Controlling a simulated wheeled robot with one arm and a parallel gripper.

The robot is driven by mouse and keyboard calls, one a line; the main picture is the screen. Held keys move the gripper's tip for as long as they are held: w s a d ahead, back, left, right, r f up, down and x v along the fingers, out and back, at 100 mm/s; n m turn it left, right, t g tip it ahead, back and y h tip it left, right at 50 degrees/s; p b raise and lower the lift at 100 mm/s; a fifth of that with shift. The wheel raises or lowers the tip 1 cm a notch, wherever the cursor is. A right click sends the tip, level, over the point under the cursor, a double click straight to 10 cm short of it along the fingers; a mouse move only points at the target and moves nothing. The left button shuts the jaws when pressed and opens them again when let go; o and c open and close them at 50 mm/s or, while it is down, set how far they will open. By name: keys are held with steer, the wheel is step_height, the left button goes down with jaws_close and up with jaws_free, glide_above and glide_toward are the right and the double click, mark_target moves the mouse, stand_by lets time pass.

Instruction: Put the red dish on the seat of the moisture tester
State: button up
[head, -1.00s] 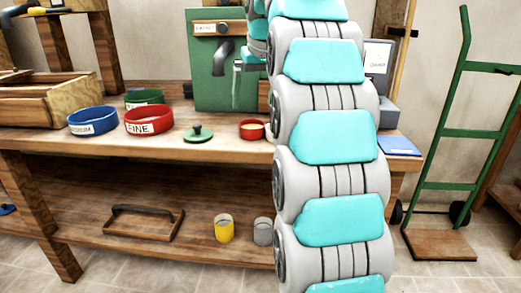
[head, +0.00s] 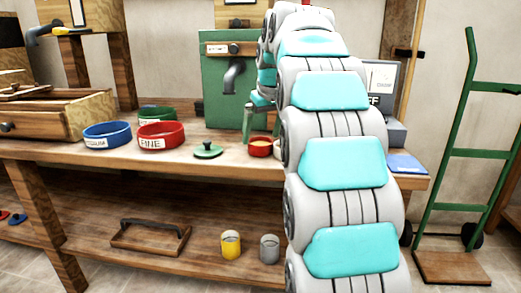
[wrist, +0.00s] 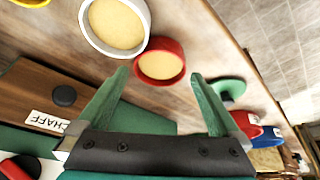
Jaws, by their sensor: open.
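The red dish (head: 261,147) stands on the bench, right of the green lid. It holds something pale. In the wrist view the red dish (wrist: 137,72) lies just beyond and between my fingertips, not gripped. My gripper (wrist: 158,77) is open with its two green fingers apart. In the head view my gripper (head: 260,118) is just above the dish, partly covered by my arm. The grey moisture tester (head: 396,107) stands at the bench's right end with a light screen. My arm hides much of it, and I cannot make out its seat.
A red sieve marked FINE (head: 161,143), a blue sieve (head: 107,143) and a green lid (head: 208,152) stand to the left. A green cabinet (head: 222,100) is behind. A white dish (wrist: 92,42) sits close beside the red dish. A blue pad (head: 407,165) lies at right.

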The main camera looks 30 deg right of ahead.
steer(key=x, duration=0.2)
steer(key=shift+w+f, duration=0.1)
steer(key=shift+f, duration=0.15)
steer(key=c, duration=1.4)
steer(key=shift+o, duration=0.2)
steer(key=shift+r, duration=0.2)
